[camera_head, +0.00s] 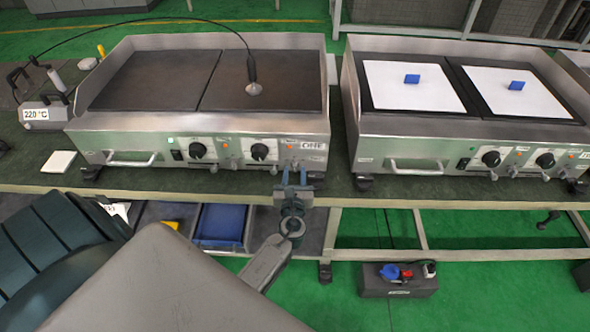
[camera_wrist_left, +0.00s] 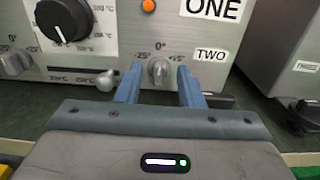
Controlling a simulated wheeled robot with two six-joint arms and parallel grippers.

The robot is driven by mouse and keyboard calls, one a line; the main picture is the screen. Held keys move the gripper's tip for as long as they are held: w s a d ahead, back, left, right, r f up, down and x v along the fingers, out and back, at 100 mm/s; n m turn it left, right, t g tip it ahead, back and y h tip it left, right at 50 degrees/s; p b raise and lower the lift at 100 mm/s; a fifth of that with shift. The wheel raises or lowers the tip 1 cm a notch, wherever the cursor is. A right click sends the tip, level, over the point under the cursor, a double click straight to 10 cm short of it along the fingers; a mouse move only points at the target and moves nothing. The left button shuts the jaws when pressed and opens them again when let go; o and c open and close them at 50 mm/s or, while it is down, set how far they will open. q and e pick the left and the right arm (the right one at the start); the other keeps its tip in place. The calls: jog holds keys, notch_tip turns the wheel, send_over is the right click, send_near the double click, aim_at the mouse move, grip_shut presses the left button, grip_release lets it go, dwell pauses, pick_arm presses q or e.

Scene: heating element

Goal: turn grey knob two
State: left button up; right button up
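Grey knob two (camera_wrist_left: 158,73) is a small grey knob on the steel front panel, beside the label "TWO" (camera_wrist_left: 210,55) in the left wrist view. Its scale reads -25°, 0° and 25°, with 0° above it. My left gripper (camera_wrist_left: 158,80) is open, with one blue finger on each side of the knob and a gap visible on both sides. In the head view my left gripper (camera_head: 294,175) is in front of the lower right corner of the left griddle's (camera_head: 215,125) panel. The knob is too small to make out there. My right gripper is not in view.
A black dial (camera_wrist_left: 63,19) and another grey knob (camera_wrist_left: 14,62) are to the left, with a small lever (camera_wrist_left: 108,79) nearer. A second griddle (camera_head: 450,125) stands to the right across a narrow gap. A probe (camera_head: 253,87) rests on the left griddle.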

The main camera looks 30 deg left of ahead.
pick_arm(q)
jog(key=shift+w+a, duration=0.35)
jog(key=shift+w, duration=0.25)
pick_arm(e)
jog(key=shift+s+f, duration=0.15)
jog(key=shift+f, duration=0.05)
pick_arm(q)
grip_shut()
jog(key=n+b, duration=0.1)
jog(key=n, duration=0.1)
jog(key=n+b, duration=0.4)
jog(key=shift+s+a+f+n, duration=0.2)
jog(key=shift+a+f+n, duration=0.05)
jog(key=shift+f+n, duration=0.05)
jog(key=n+b, duration=0.4)
jog(key=n, duration=0.1)
jog(key=shift+s+a, duration=0.1)
jog(key=shift+a, duration=0.05)
jog(key=shift+n, duration=0.3)
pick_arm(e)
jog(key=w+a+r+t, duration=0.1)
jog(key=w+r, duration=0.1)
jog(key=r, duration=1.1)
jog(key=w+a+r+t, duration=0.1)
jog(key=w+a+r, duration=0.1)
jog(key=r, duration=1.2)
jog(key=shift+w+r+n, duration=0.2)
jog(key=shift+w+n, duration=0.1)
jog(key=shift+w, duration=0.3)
